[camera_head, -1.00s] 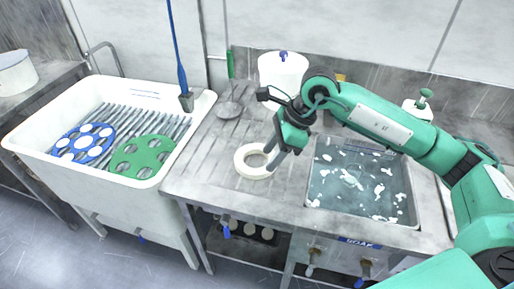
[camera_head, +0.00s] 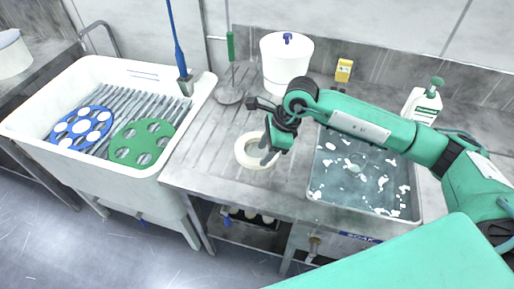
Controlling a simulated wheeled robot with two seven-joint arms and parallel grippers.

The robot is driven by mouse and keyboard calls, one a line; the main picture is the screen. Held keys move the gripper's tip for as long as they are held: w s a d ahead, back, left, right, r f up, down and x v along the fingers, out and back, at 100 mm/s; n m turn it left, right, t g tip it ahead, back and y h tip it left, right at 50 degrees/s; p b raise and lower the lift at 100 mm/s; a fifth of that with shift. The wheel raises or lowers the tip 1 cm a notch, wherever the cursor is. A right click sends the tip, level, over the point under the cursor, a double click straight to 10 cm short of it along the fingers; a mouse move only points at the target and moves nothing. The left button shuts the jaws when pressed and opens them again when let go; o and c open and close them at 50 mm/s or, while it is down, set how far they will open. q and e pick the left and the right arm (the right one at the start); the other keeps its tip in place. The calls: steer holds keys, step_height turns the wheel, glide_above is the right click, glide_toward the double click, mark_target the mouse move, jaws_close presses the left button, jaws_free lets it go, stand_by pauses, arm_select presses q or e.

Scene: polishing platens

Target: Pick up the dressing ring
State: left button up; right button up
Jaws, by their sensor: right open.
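The dressing ring (camera_head: 241,153), a cream-white flat ring, lies on the metal drainboard left of the soak sink. My right gripper (camera_head: 267,157) points down at the ring's right side. Its fingers are open and overlap the ring's right rim and part of its hole in the picture. I cannot tell whether they touch the ring, and that part of the rim is partly hidden. My left gripper is not in view.
The soak sink (camera_head: 313,186) holds water with white flecks. A white lidded pot (camera_head: 286,66), a yellow item (camera_head: 344,71) and a bottle (camera_head: 424,104) stand at the back. The white tub (camera_head: 100,169) at left holds blue (camera_head: 66,139) and green (camera_head: 157,141) discs.

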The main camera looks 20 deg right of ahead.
mark_target(258, 161)
steer(key=x, duration=0.1)
steer(key=p+x, duration=0.1)
steer(key=x, duration=0.1)
steer(key=shift+w+d+f, duration=0.1)
steer(key=shift+f, duration=0.6)
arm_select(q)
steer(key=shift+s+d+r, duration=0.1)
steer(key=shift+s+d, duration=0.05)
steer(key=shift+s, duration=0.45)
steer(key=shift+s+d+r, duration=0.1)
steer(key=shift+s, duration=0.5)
arm_select(e)
steer(key=shift+c, duration=0.5)
steer(key=shift+r, duration=0.1)
jaws_close()
